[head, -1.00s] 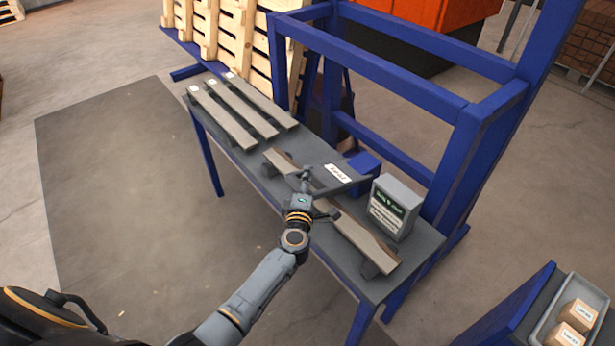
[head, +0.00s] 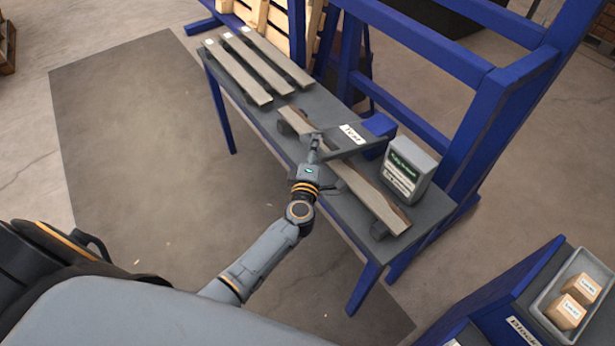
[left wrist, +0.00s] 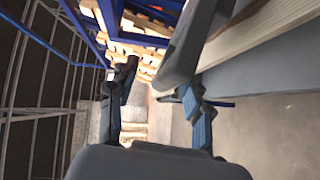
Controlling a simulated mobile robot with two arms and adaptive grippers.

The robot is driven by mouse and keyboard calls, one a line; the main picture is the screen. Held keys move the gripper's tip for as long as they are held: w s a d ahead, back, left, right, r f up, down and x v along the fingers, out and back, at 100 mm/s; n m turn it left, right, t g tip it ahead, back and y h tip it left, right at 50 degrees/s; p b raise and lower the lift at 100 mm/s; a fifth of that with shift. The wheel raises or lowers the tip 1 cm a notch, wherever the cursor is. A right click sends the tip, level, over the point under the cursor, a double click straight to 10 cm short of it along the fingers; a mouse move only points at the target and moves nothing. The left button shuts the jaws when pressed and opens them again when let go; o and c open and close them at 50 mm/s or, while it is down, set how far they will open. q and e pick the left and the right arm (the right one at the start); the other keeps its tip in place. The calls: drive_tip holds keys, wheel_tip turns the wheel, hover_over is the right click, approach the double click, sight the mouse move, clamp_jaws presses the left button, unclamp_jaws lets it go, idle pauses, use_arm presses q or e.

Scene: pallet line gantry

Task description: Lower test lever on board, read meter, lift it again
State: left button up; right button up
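A long wooden board (head: 365,190) lies across dark supports on the grey bench. The dark grey test lever (head: 362,147), with a white label, reaches over the board from a blue block (head: 380,125). I cannot tell if it touches the board. The grey meter (head: 410,168) stands at the right with a lit green display, too small to read. My left gripper (head: 315,145) is at the lever's free end. In the left wrist view its fingers (left wrist: 157,85) are apart, with the lever (left wrist: 188,45) by the right finger and the board (left wrist: 262,32) beyond. My right gripper is out of view.
Several labelled boards (head: 245,65) lie side by side at the bench's far left. A blue frame (head: 440,55) rises behind the bench. At the lower right a tray (head: 563,325) holds labelled blocks (head: 575,295). The floor left of the bench is clear.

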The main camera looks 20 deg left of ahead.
use_arm(q)
drive_tip(key=r+p+v, duration=0.1)
drive_tip(key=p+v, duration=0.3)
drive_tip(key=v, duration=0.9)
drive_tip(key=shift+r, duration=0.3)
idle(0.5)
drive_tip(key=shift+d+p, duration=0.1)
drive_tip(key=shift+p, duration=0.25)
